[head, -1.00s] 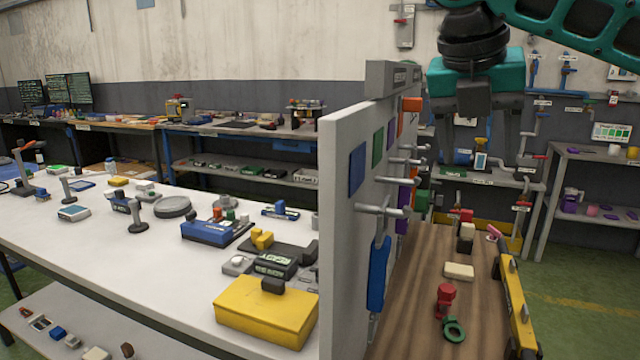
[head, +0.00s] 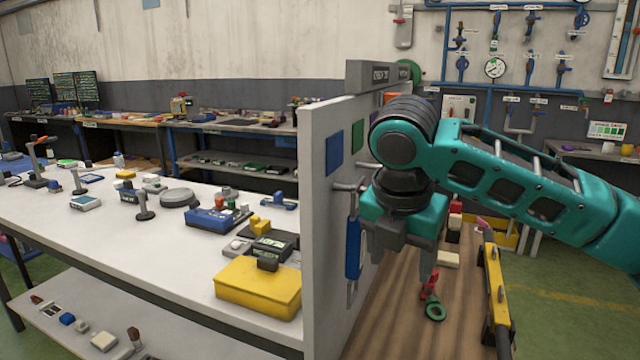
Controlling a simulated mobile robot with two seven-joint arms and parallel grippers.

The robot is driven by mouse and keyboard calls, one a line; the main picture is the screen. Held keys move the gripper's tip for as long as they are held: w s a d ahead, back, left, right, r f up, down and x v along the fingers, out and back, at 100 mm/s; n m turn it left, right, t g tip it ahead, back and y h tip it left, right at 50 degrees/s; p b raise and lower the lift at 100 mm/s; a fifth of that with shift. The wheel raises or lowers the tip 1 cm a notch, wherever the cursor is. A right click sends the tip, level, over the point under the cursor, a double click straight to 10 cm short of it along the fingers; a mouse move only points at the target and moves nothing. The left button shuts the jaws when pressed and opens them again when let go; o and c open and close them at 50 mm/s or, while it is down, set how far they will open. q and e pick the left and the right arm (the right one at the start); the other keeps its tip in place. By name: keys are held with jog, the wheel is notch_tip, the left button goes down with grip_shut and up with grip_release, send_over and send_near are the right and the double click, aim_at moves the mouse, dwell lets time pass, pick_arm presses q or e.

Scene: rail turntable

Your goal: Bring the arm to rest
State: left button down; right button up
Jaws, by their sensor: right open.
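My right arm (head: 520,185), teal with dark joints, comes in from the right edge and reaches across to the upright board (head: 325,225). My right gripper (head: 403,262) hangs fingers down over the wooden bench top (head: 385,330), just right of the board. Its two grey fingers are apart with nothing seen between them. Whether it touches the board or its pegs I cannot tell. My left gripper is not in view.
A blue-handled tool (head: 353,245) hangs on the board close to the gripper. A green ring (head: 435,311), a red part (head: 429,285) and a yellow level (head: 496,290) lie on the bench. A white table (head: 180,255) with a yellow box (head: 257,290) stands left.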

jog(key=s+a+f+m+y, duration=0.35)
jog(key=s+f+m, duration=0.2)
jog(key=f, duration=0.35)
jog(key=s+a+f+m+y, duration=0.35)
jog(key=s+f+m, duration=0.2)
jog(key=f, duration=0.35)
jog(key=s+d+f+m+h, duration=0.3)
jog(key=s+d+f+m, duration=0.2)
jog(key=s+d+m, duration=0.25)
jog(key=s+d+f+m+h, duration=0.2)
jog(key=s+d+f+m, duration=0.3)
jog(key=s+d+m, duration=0.3)
jog(key=w+a+f+t+y, duration=0.1)
jog(key=w+a+f+t, duration=0.1)
jog(key=w+f+t, duration=0.5)
jog(key=shift+w+f+t+y, duration=0.3)
jog(key=shift+w+f, duration=0.35)
jog(key=shift+f, duration=0.25)
